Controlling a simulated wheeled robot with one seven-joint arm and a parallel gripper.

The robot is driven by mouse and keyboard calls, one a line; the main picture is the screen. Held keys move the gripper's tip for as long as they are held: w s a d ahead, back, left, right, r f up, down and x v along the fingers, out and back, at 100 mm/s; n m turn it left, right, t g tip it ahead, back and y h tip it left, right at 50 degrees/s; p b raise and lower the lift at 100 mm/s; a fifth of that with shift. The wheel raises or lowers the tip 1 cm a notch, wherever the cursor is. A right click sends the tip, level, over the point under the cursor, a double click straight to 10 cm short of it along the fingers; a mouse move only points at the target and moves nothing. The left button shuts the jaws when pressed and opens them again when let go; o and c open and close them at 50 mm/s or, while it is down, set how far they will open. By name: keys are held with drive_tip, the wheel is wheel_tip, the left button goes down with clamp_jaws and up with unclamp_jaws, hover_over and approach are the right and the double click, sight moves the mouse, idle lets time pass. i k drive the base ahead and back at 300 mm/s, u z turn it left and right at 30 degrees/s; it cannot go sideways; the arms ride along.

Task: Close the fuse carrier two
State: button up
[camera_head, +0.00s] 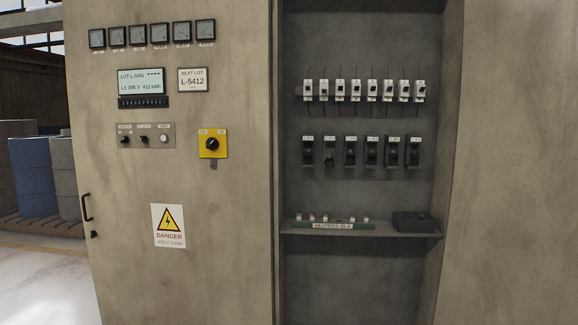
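A row of several black fuse carriers with small white labels is on the back wall of the open cabinet bay, below the breakers. The second from the left, fuse carrier two (329,158), looks different from its neighbours: its front part sits lower and seems to tip outward. The first carrier (308,152) and the third carrier (350,154) look upright against the wall. The carriers are small here and their label text is unreadable. My gripper is not in view.
White breakers (372,90) line up above the carriers. A shelf (300,232) below holds small fuses, a green strip labelled heaters and a black box (413,222). The left door (230,230) has meters and a yellow rotary switch (212,143). Space before the carriers looks clear.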

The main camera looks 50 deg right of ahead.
sight(330, 164)
drive_tip(key=z, duration=0.15)
drive_tip(key=i, duration=0.6)
drive_tip(key=z, duration=0.5)
